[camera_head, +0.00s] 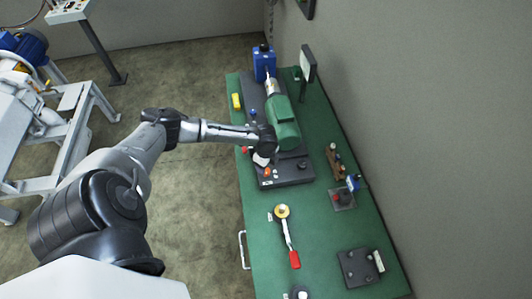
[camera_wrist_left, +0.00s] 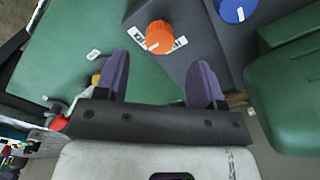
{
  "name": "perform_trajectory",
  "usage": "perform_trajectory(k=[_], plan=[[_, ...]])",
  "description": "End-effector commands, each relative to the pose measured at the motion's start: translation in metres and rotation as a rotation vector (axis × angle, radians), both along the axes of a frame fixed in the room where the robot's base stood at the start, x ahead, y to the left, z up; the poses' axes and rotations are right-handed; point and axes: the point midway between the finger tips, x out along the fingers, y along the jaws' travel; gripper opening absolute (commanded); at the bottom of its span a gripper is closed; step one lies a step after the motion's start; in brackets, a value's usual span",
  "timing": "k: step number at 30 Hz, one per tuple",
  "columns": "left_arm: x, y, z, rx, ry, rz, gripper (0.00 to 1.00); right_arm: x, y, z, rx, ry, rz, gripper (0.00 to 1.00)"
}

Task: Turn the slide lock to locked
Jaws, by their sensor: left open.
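An orange knob (camera_wrist_left: 159,37) with a white pointer line sits on a dark base (camera_wrist_left: 195,60), beside a white label whose text I cannot read. The knob also shows in the head view (camera_head: 267,172) at the near end of the base. I cannot tell for sure whether it is the slide lock. My left gripper (camera_wrist_left: 160,75) is open, with its two purple fingers apart and nothing between them. The knob appears beyond the fingertips, apart from them. In the head view my left gripper (camera_head: 262,158) is over the base, its fingers poorly visible. My right gripper is out of view.
A blue knob (camera_wrist_left: 235,8) is on the same base. A green motor body (camera_head: 284,124) stands close beside my gripper. A red-handled tool (camera_head: 287,236) and a dark plate (camera_head: 360,268) lie on the green table (camera_head: 320,262).

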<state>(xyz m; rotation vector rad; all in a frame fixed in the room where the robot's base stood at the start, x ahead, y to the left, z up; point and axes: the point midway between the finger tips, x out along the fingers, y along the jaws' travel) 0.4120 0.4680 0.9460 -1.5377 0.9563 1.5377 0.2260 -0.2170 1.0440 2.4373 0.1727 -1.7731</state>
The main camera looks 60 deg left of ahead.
Motion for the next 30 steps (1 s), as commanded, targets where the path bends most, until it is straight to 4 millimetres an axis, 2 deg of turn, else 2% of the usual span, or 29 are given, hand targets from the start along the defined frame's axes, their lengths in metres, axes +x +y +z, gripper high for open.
perform_trajectory(k=[1, 6, 12, 19, 30], plan=[[0.000, 0.001, 0.012, 0.000, -0.003, -0.001, 0.63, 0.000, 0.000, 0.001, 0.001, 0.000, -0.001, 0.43], [0.000, 0.001, 0.043, 0.001, -0.002, -0.001, 0.63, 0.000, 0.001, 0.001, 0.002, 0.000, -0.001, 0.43], [0.000, 0.000, 0.070, 0.000, -0.001, 0.000, 0.63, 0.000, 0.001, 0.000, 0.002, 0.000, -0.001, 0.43], [0.000, 0.000, 0.084, 0.000, 0.000, 0.000, 0.63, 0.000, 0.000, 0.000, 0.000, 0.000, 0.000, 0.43], [0.000, 0.000, 0.086, 0.000, 0.000, 0.000, 0.63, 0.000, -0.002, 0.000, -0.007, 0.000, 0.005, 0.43]])
